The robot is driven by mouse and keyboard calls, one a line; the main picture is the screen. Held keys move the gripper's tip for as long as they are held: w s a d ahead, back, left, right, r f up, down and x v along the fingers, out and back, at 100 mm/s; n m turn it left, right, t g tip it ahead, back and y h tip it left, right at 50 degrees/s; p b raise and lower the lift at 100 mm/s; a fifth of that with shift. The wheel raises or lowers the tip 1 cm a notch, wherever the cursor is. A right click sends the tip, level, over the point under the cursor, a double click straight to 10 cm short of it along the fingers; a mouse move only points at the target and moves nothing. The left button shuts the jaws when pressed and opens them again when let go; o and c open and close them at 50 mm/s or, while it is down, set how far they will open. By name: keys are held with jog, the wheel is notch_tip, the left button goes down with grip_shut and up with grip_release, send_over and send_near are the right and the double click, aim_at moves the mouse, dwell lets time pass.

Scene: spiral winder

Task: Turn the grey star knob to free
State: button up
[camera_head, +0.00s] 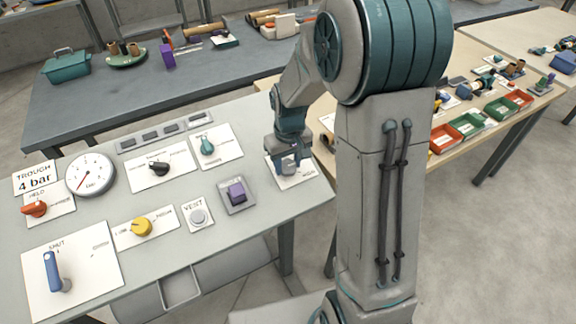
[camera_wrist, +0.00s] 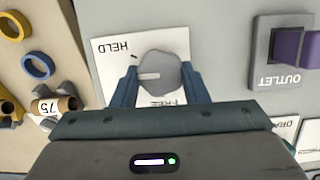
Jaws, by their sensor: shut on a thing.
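The grey star knob (camera_wrist: 161,66) sits on a white plate (camera_wrist: 108,57) in the wrist view. The plate is marked HELD at its upper left and carries a partly hidden word, apparently FREE, below the knob. A pale bar on the knob's face lies roughly level, left of centre. My gripper (camera_wrist: 159,76) has one blue finger on each side of the knob and is shut on it. In the head view my gripper (camera_head: 290,163) is down at the panel's right end, hiding the knob; part of its plate shows.
The purple OUTLET control (camera_wrist: 291,46) stands just right of the knob plate; it also shows in the head view (camera_head: 236,192). The grey panel (camera_head: 265,212) carries several other knobs and a gauge (camera_head: 90,174). A wooden bench with tubes and rings (camera_wrist: 38,66) lies beyond the panel's edge.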

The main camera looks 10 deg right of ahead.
jog(key=n+h+b, duration=0.1)
jog(key=n+b, duration=0.1)
jog(key=n, duration=0.2)
jog(key=shift+a+f+t, duration=0.1)
jog(key=shift+a+t, duration=0.05)
jog(key=shift+t, duration=0.15)
jog(key=n+t+h+b, duration=0.1)
jog(key=n, duration=0.3)
jog(key=shift+s+n, duration=0.1)
jog(key=shift+n, duration=0.3)
jog(key=n+t+b, duration=0.1)
jog(key=n, duration=0.3)
jog(key=shift+s+a, duration=0.1)
jog(key=shift+s+n+t, duration=0.1)
jog(key=shift+n+t, duration=0.5)
jog(key=shift+n, duration=1.8)
jog(key=o, duration=1)
jog(key=shift+c, duration=0.2)
jog(key=p+v, duration=0.2)
jog(key=v, duration=1.2)
jog(key=shift+a, duration=0.25)
